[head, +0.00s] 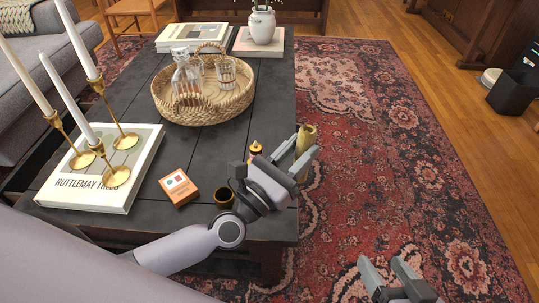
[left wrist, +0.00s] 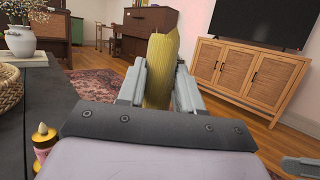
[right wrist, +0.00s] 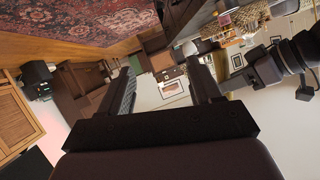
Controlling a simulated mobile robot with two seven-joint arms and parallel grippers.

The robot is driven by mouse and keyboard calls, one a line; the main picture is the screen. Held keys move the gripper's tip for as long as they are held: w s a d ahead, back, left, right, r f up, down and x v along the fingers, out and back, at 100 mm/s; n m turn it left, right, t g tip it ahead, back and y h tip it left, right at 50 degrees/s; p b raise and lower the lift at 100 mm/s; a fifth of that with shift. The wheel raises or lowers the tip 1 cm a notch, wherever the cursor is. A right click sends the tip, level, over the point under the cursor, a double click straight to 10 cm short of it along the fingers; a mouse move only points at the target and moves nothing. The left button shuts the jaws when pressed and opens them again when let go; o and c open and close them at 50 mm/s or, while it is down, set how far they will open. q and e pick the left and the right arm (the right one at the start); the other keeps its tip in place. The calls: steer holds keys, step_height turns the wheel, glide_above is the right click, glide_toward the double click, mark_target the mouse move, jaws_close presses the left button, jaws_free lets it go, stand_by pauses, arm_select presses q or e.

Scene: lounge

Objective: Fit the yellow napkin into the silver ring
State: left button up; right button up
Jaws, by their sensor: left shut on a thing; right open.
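The yellow napkin (head: 307,137) is a rolled, upright bundle held between the fingers of my left gripper (head: 297,152), above the table's right edge. In the left wrist view the napkin (left wrist: 161,65) stands between the fingers of the left gripper (left wrist: 160,80), its top sticking out beyond them. My right gripper (head: 387,266) is open and empty over the rug at the lower right; the right wrist view shows its fingers (right wrist: 163,85) apart with nothing between them.
The dark table (head: 262,95) carries a wicker tray (head: 205,112) with a decanter and glass, a book (head: 110,190) with tall candles in brass holders, an orange box (head: 178,188) and a white vase (head: 262,25). A small yellow-topped item (left wrist: 44,140) stands near my left gripper. The rug (head: 400,150) is clear.

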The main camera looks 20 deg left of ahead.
arm_select(q)
steer(key=s+a+f+n+t+y+b, duration=0.2)
steer(key=a+f+y+b, duration=0.1)
steer(key=a+f+b, duration=0.2)
steer(key=shift+f+t+y+b, duration=0.3)
steer(key=shift+f+b, duration=0.05)
steer(key=shift+f, duration=0.55)
arm_select(e)
steer(key=shift+w+a+f+t+y, duration=0.1)
steer(key=shift+a+f+t+y, duration=0.15)
steer(key=shift+f, duration=0.15)
steer(key=shift+w+a+f+t+y, duration=0.15)
steer(key=shift+f+y, duration=0.1)
steer(key=shift+f, duration=0.15)
arm_select(q)
steer(key=shift+a, duration=0.1)
arm_select(e)
steer(key=shift+s+f, duration=0.1)
steer(key=shift+f, duration=0.1)
stand_by(0.5)
